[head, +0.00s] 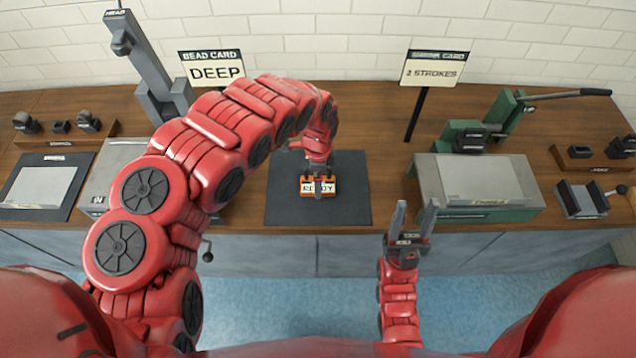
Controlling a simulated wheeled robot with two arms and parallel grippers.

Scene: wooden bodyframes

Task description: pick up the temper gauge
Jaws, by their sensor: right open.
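A small orange block with pale plates lettered like "READY" (329,188) sits on a dark mat (285,210) at the middle of the bench. It may be the temper gauge, but I cannot be sure. My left arm arches over from the left, and my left gripper (318,172) points down right at the block. Its dark fingers overlap the block in the picture, so I cannot tell whether they grip it. My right gripper (417,213) is open and empty, its two fingers pointing up in front of the bench's front edge.
A "DEEP" card (216,70) and a "2 STROKES" card (435,70) stand behind. A green lever press (507,110) and a grey-topped green block (485,180) are at right. A tall grey post (145,60) and a grey slab are at left, partly behind my arm.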

